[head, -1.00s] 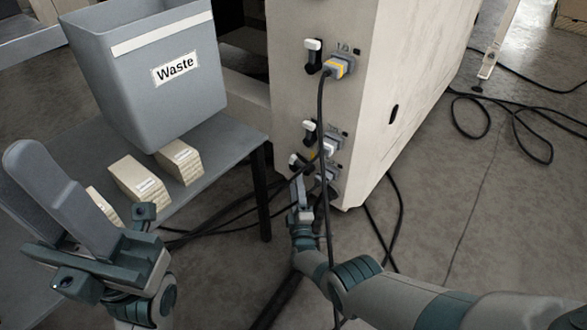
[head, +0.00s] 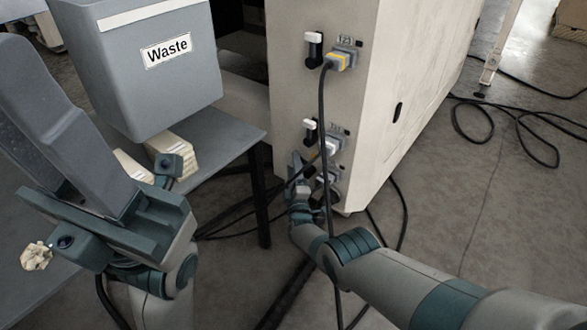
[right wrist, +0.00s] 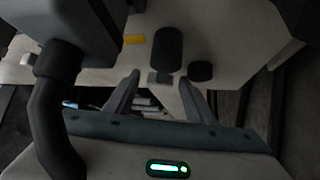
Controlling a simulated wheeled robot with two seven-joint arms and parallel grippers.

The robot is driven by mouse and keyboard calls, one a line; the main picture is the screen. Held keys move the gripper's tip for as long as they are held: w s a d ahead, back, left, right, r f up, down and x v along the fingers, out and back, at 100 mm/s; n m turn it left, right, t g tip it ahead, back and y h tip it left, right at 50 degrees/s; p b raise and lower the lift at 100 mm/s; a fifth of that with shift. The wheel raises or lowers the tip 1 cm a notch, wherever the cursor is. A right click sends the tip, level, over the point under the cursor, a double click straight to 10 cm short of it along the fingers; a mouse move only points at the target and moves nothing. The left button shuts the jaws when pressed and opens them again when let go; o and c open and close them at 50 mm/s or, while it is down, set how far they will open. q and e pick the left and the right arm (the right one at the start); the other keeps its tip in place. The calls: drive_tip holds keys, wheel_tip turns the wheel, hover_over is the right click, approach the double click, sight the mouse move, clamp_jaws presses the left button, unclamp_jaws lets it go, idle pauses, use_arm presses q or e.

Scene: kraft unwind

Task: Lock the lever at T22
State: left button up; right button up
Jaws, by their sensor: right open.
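The pale cabinet carries a column of levers with plugs beside them. The top lever (head: 314,48) and middle lever (head: 310,132) have white handles on black bases. Their small labels are too blurred to read surely, so I cannot tell which is T22. My right gripper (head: 296,164) is at the lowest station, hiding its lever. In the right wrist view its open fingers (right wrist: 158,97) point at a dark upright lever part (right wrist: 168,48), with nothing between them; contact is unclear. My left gripper (head: 85,150) is raised at the left, its jaw gap unclear.
Black cables hang from the yellow-banded top plug (head: 341,61) and lower plugs, close by my right arm. A thick cable (right wrist: 50,115) crosses the right wrist view's left. A grey Waste bin (head: 165,60) stands on the table (head: 235,140) at left. Cables lie on the floor.

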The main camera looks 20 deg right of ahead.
clamp_jaws()
